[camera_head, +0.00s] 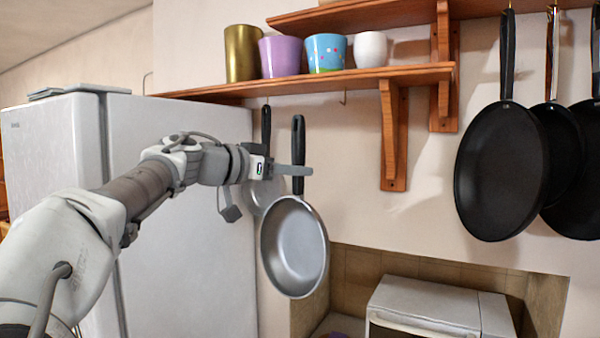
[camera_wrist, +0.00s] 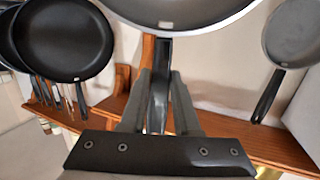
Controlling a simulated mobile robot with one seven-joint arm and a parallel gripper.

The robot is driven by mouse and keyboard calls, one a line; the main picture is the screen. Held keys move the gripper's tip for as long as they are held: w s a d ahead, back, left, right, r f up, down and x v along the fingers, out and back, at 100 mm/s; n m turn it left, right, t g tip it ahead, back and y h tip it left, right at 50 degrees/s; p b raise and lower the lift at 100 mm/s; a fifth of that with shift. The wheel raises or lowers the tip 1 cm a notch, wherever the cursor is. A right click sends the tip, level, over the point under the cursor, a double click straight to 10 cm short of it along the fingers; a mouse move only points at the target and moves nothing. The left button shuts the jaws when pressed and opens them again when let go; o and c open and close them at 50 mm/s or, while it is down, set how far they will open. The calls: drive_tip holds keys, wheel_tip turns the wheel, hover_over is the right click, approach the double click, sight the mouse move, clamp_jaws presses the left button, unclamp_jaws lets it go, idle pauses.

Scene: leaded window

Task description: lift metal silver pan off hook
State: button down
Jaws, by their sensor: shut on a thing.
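The silver metal pan (camera_head: 294,248) has a black handle and hangs nearly upright below the wooden shelf, its bowl facing the room. My gripper (camera_head: 299,171) is shut on the lower part of its handle. In the wrist view the handle runs between the two fingers of my gripper (camera_wrist: 161,85), and the pan's rim (camera_wrist: 190,22) fills the top. The handle's upper end shows below the shelf edge in the head view. An empty hook (camera_head: 344,98) shows under the shelf to the right of the handle.
A second grey pan (camera_head: 262,192) hangs behind my gripper, beside the white fridge (camera_head: 180,220). Several cups, including a purple one (camera_head: 281,56), stand on the shelf (camera_head: 230,90). Black pans (camera_head: 501,170) hang at the right. A white microwave (camera_head: 425,303) stands below. The wall between is clear.

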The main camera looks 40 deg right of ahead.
drive_tip(key=s+a+f+b, duration=0.2)
drive_tip(key=a+f+b, duration=0.1)
drive_tip(key=a+b, duration=0.1)
drive_tip(key=shift+s+a, duration=0.2)
drive_tip(key=shift+a, duration=0.6)
drive_tip(key=shift+a+f, duration=0.1)
drive_tip(key=shift+a, duration=0.05)
